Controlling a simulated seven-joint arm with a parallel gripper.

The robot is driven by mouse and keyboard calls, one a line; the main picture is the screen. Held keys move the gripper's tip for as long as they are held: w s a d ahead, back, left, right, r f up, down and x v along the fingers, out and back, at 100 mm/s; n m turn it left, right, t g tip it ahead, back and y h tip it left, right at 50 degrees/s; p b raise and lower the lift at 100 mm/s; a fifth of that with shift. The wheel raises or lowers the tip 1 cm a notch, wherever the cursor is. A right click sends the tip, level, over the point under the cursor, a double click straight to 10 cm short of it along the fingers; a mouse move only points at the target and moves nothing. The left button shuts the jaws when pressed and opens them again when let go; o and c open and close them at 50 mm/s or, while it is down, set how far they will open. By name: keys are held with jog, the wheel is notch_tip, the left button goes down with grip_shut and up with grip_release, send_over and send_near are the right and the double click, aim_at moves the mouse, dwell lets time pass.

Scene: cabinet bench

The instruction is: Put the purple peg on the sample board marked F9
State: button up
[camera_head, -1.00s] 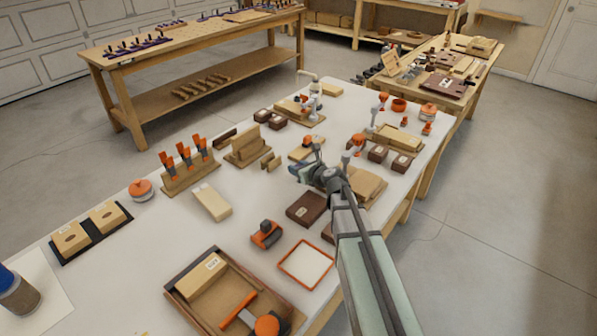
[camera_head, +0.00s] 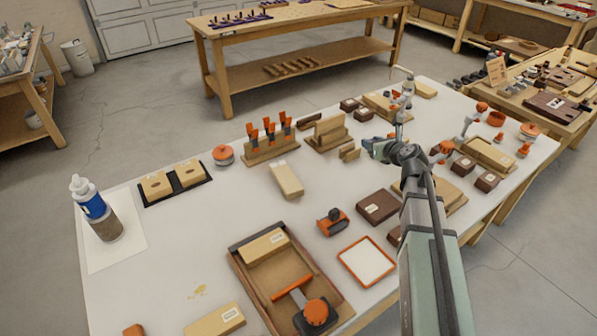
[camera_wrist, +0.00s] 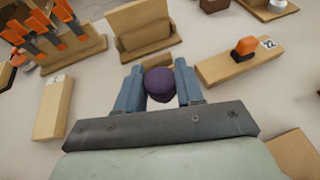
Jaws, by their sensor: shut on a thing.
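My gripper (camera_wrist: 160,92) is shut on the purple peg (camera_wrist: 160,82), whose rounded top shows between the two blue-grey fingers in the wrist view. In the head view my gripper (camera_head: 370,149) is over the middle-right of the white table, and the peg cannot be made out there. Two light wooden boards with a hole each, the left board (camera_head: 152,191) and the right board (camera_head: 185,180), lie in a black tray (camera_head: 173,191) at the table's left. Their small labels are unreadable, so I cannot tell which is F9.
A rack with orange-handled clamps (camera_head: 268,151) and a slotted wooden stand (camera_head: 327,139) stand behind. A light block (camera_head: 286,179) lies between my gripper and the black tray. A glue bottle (camera_head: 90,205) stands at far left.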

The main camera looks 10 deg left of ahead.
jog(key=s+a+r+n+g+y, duration=0.1)
jog(key=s+a+r+n+y, duration=0.15)
jog(key=a, duration=1.25)
jog(key=n+g+y, duration=0.2)
jog(key=n+g, duration=0.1)
send_over(286, 176)
jog(key=shift+d+r+m, duration=0.1)
jog(key=shift+r+m, duration=0.15)
jog(key=shift+f, duration=4.9)
jog(key=shift+f, duration=0.1)
jog(key=o, duration=1)
